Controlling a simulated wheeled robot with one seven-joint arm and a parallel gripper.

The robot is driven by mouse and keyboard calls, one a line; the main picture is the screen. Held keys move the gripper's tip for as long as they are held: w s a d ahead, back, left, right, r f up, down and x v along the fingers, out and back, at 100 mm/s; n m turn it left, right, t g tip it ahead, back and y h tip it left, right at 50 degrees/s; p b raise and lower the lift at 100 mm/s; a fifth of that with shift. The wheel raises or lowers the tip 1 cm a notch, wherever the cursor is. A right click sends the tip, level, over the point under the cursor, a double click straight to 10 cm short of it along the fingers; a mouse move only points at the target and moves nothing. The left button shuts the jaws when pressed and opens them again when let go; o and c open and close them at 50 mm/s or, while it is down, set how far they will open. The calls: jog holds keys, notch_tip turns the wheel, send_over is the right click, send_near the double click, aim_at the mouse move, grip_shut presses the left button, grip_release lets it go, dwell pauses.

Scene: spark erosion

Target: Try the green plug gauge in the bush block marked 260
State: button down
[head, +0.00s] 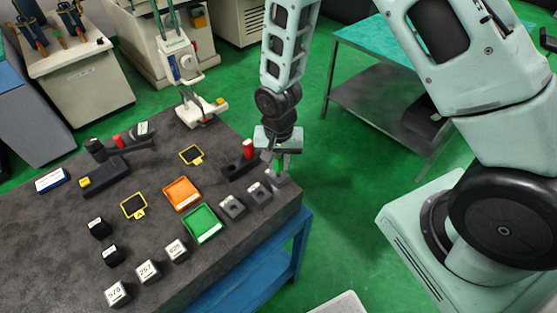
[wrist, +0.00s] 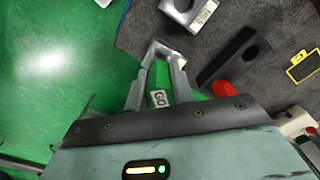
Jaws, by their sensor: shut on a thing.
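My gripper (head: 281,152) is at the table's right edge, pointing down and shut on the green plug gauge (head: 277,164). In the wrist view a white GO label (wrist: 159,98) shows between the fingers; the gauge's lower end is hard to make out. A grey bush block (head: 279,179) stands directly below the gripper. I cannot tell whether the gauge is in its bore. Two more grey bush blocks (head: 260,195) and (head: 232,207) stand to its left. One bush block (wrist: 190,12) shows a marking in the wrist view that I cannot read; no 260 is legible.
A dark holder (wrist: 235,56) with a red gauge (head: 248,148) stands just left of my gripper. An orange tray (head: 182,193) and a green tray (head: 201,223) lie further left. White numbered blocks (head: 148,271) stand at the front. Green floor is open right of the table.

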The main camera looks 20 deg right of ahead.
jog(key=shift+f+b, duration=0.35)
jog(key=shift+f, duration=0.05)
dwell(0.4)
jog(key=shift+r, duration=0.1)
dwell(0.8)
jog(key=shift+r+p, duration=1.85)
jog(key=shift+r, duration=0.6)
